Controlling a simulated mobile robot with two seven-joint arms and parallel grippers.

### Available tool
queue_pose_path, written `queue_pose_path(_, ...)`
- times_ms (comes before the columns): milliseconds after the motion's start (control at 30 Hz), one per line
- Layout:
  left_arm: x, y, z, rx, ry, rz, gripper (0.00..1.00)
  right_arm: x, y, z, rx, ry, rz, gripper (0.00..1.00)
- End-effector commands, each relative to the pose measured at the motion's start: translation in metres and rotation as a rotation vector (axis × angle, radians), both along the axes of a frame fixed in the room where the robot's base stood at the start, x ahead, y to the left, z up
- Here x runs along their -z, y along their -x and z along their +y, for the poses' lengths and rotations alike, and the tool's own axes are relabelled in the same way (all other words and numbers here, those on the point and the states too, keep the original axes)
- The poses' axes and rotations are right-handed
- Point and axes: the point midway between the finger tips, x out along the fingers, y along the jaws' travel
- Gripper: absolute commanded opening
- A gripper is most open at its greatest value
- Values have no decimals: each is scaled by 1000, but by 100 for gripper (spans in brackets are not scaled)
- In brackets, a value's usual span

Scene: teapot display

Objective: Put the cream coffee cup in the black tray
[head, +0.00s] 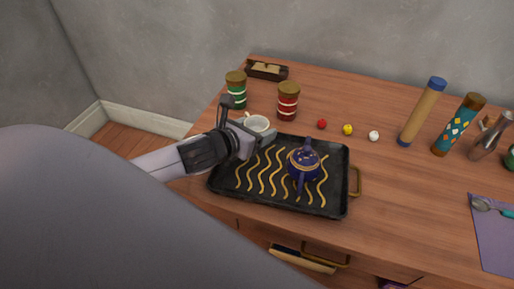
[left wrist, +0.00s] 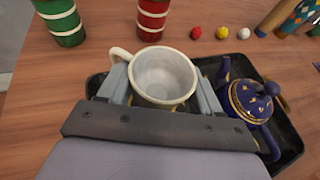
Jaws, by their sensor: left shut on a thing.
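The cream coffee cup (head: 257,124) is upright at the back left of the black tray (head: 329,205). My left gripper (head: 252,143) is shut on the cup; in the left wrist view the cup (left wrist: 163,75) sits between the two fingers, its handle pointing left. Whether its base touches the tray or the table is hidden. The tray has wavy yellow lines and a brass handle on its right. A dark blue teapot (head: 304,162) stands in the tray's right half and also shows in the left wrist view (left wrist: 250,103). My right gripper is not in view.
A green jar (head: 236,92) and a red jar (head: 287,101) stand behind the tray. Small red (head: 322,124), yellow (head: 347,129) and white (head: 374,136) balls lie to their right. Two tall tubes (head: 421,112) stand farther right. The tray's left half looks clear.

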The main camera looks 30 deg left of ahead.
Motion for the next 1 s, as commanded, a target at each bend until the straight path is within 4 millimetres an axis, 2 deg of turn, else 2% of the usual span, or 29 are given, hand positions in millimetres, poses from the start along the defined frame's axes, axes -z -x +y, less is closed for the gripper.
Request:
queue_pose_path(167, 13, 0, 0, 0, 1, -2, 33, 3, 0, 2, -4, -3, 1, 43)
queue_pose_path(467, 53, 0, 0, -2, 2, 1, 33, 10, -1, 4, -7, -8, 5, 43)
queue_pose_path(867, 56, 0, 0, 0, -1, -2, 33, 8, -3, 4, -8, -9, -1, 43)
queue_pose_path(900, 55, 0, 0, 0, -1, -2, 77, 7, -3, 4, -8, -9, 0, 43)
queue_pose_path(933, 55, 0, 0, 0, 0, -1, 87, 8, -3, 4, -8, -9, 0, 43)
queue_pose_path(1000, 55, 0, 0, 0, 0, -1, 90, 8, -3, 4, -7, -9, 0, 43)
